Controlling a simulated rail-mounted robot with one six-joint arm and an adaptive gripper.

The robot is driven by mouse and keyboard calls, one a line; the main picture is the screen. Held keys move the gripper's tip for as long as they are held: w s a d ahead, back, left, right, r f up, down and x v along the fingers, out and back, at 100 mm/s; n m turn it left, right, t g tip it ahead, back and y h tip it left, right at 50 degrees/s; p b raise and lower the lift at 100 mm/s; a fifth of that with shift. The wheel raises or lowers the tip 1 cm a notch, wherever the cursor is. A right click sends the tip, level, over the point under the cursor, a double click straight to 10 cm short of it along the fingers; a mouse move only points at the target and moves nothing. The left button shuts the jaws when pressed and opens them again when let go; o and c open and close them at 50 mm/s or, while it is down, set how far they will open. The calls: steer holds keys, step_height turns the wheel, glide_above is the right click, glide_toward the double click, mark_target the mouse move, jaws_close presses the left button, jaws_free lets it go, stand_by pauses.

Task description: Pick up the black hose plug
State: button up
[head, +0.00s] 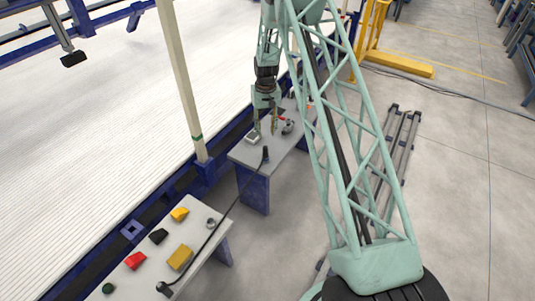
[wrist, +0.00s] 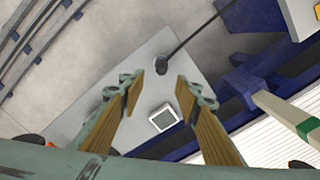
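The black hose plug (head: 265,154) is at the near edge of the far grey table, at the end of a thin black hose (head: 226,211). In the wrist view the plug (wrist: 161,64) shows just beyond my fingertips, roughly midway between them. My gripper (head: 265,130) is open and points down over the same table, behind the plug in the head view. In the wrist view my gripper (wrist: 160,80) has its two brown-padded fingers wide apart with nothing held. I cannot tell its exact height above the plug.
A small white square box (wrist: 163,117) sits on the far table (head: 258,168) near my fingers. The near table (head: 209,248) holds a red block (head: 135,260), yellow blocks and the hose's other end (head: 164,289). A pale post (head: 180,80) stands left.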

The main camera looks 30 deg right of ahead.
mark_target(265, 147)
steer(key=shift+f, duration=0.1)
steer(key=shift+f+b, duration=0.65)
steer(key=shift+f, duration=3.55)
steer(key=shift+f, duration=0.1)
steer(key=shift+w+a+f+b, duration=0.1)
steer(key=shift+f+b, duration=0.25)
steer(key=shift+f, duration=0.9)
steer(key=shift+a+f+b, duration=0.1)
steer(key=shift+f+b, duration=0.2)
steer(key=shift+f, duration=0.95)
jaws_close()
steer(key=shift+r, duration=0.1)
